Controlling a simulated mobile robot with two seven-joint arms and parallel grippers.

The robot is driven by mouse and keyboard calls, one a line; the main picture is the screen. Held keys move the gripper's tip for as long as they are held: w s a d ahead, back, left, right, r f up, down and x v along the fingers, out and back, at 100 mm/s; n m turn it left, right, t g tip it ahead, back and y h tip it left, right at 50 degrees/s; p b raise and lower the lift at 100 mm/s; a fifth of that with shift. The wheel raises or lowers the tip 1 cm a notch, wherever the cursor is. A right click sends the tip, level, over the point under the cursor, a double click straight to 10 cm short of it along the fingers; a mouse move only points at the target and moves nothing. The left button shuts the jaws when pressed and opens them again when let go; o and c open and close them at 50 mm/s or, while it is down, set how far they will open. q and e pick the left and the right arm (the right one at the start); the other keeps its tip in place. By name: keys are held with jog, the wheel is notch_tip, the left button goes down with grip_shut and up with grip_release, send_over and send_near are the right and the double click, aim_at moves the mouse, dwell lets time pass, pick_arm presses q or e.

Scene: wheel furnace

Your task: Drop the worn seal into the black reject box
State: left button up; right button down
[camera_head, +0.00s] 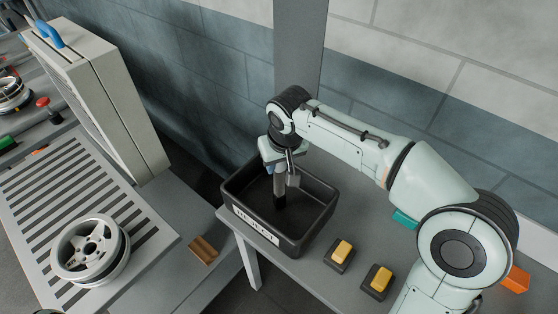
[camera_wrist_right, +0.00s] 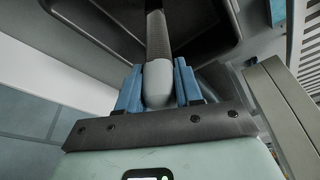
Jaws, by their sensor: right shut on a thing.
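The black reject box (camera_head: 316,213) stands on the grey bench, with a white label on its front. My right gripper (camera_head: 273,163) points down over the inside of the box. It is shut on a grey and black rod-like thing (camera_head: 280,186), whose dark lower end reaches down into the box. In the right wrist view the blue fingers (camera_wrist_right: 158,85) press on both sides of its light grey rounded part (camera_wrist_right: 157,88), and its dark shaft runs off above. No separate ring-shaped seal can be made out. My left gripper is out of view.
Two yellow buttons (camera_head: 342,250) (camera_head: 378,279) sit right of the box's front. A wheel (camera_head: 90,250) lies on a slatted table (camera_head: 40,205) at left, near a pale cabinet (camera_head: 100,100). A small brown block (camera_head: 204,250) sits left of the box. A wall stands behind.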

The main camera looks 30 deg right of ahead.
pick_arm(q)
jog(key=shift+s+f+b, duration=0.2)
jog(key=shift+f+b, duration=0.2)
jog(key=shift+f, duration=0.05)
pick_arm(e)
jog(key=shift+f, duration=0.65)
jog(key=c, duration=0.7)
grip_release()
jog(key=shift+o, duration=0.2)
jog(key=shift+r, duration=0.1)
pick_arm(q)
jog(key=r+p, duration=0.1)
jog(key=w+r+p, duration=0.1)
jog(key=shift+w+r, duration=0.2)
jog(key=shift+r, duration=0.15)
pick_arm(e)
jog(key=v, duration=1.3)
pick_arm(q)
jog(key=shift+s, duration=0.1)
pick_arm(e)
jog(key=shift+s+r, duration=0.1)
jog(key=shift+s, duration=0.05)
